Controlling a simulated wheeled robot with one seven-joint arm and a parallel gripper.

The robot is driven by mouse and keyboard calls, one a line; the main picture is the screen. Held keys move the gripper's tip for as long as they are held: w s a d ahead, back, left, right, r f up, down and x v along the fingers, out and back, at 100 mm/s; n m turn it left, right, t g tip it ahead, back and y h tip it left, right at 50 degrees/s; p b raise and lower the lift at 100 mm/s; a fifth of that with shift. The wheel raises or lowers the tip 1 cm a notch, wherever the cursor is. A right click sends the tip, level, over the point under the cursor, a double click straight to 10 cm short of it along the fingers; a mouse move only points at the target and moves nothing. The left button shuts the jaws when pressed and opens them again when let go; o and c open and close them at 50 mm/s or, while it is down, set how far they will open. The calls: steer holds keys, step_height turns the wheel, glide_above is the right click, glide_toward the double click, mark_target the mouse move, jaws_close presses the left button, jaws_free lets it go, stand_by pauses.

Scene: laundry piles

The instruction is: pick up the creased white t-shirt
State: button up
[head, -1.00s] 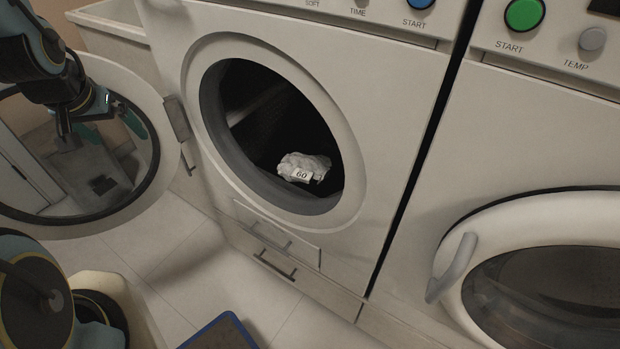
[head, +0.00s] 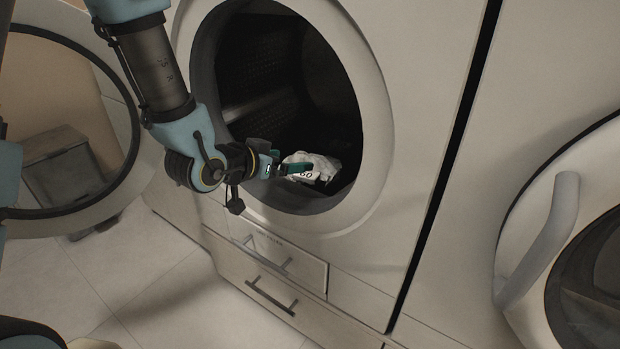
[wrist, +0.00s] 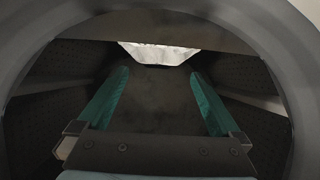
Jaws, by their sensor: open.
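The creased white t-shirt (head: 322,165) lies crumpled in the bottom of the open washing machine drum, with a tag on it that is partly covered. It also shows in the wrist view (wrist: 158,54), just beyond the fingertips. My gripper (head: 303,168) reaches in through the round opening, close to the shirt in the head view. In the wrist view its two green fingers (wrist: 160,82) are apart, with nothing between them. I cannot tell whether a fingertip touches the cloth.
The washer's round rim (head: 374,110) surrounds my gripper. The open door (head: 128,130) stands at the left. Drawers (head: 265,270) with handles are below. A second machine's closed door (head: 540,240) is at the right. The tiled floor (head: 160,290) shows clear at lower left.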

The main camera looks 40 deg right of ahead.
mark_target(307, 158)
steer(key=b+x, duration=0.1)
steer(key=x, duration=0.8)
steer(key=shift+d+r+b, duration=0.1)
steer(key=shift+d+b, duration=0.1)
steer(key=shift+b, duration=0.2)
steer(key=c, duration=1.4)
steer(key=shift+r, duration=0.1)
